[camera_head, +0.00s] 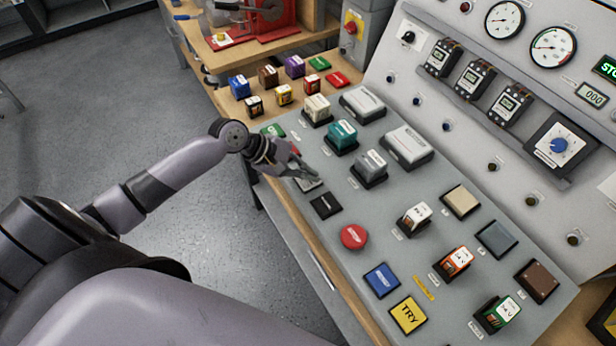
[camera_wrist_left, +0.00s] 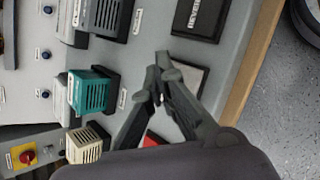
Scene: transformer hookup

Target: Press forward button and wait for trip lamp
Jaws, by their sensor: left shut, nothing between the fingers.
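My left gripper (camera_head: 304,174) is shut and empty, with its fingertips over a light grey square button (camera_head: 311,185) near the panel's front edge. In the left wrist view the shut fingers (camera_wrist_left: 161,75) cover part of this button (camera_wrist_left: 194,76). I cannot read its label or tell whether the fingertips touch it. A black square button (camera_head: 325,206) lies beside it. In the left wrist view the black button (camera_wrist_left: 203,14) carries white lettering that looks like "REVERSE". I cannot tell which light is the trip lamp. My right gripper is not in view.
A round red button (camera_head: 353,237), a blue button (camera_head: 382,280) and a yellow TRY button (camera_head: 408,315) lie along the front edge. A teal block (camera_head: 342,135) and grey block (camera_head: 370,165) stand behind the gripper. Several coloured cubes sit on the wooden bench (camera_head: 225,98).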

